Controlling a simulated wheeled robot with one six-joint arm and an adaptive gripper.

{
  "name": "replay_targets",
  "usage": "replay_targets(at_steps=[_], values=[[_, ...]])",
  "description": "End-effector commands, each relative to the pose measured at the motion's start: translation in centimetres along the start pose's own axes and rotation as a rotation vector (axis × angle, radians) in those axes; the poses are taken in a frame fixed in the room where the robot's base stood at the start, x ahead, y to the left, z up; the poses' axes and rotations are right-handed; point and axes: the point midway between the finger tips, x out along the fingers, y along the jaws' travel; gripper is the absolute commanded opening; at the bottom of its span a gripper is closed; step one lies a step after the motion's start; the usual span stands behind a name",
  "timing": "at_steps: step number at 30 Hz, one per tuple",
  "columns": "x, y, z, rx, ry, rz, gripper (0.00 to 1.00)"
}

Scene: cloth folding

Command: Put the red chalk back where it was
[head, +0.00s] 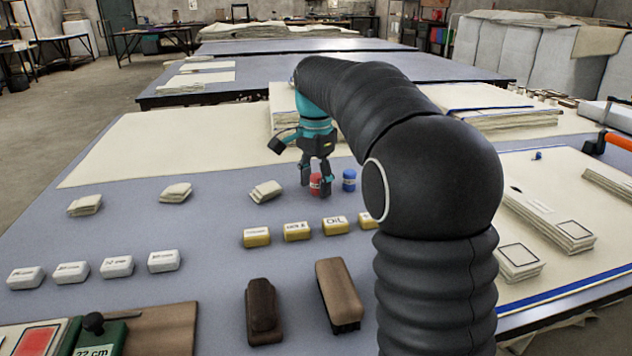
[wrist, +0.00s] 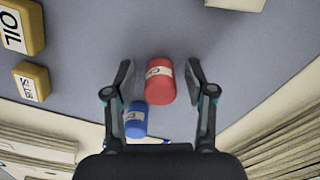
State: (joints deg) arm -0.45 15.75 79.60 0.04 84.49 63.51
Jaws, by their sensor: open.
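The red chalk (head: 316,184) is a short red cylinder with a pale label, on the grey-blue table. My gripper (head: 316,186) is open and points down around the red chalk; I see a gap at the left finger. A blue chalk (head: 349,180) stands just to the right of the red one. In the wrist view the blue chalk (wrist: 136,119) is close to the left finger.
Yellow labelled blocks (head: 297,231) stand in a row in front of the chalks. A small folded cloth (head: 265,191) lies to the left. Cloth stacks (head: 283,108) are behind. Two brown brushes or blocks (head: 263,311) lie nearer. White labelled blocks (head: 117,266) are at the left.

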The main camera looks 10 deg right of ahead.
Motion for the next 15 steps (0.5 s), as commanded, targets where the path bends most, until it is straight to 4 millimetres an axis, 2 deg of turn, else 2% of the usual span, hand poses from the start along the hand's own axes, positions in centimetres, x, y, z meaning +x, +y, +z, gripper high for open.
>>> replay_targets(at_steps=[5, 15], values=[[-1.9, -0.1, 0.0, 0.0, 0.001, -0.003, 0.55], [-8.7, -0.1, 0.0, 0.0, 0.001, -0.003, 0.55]])
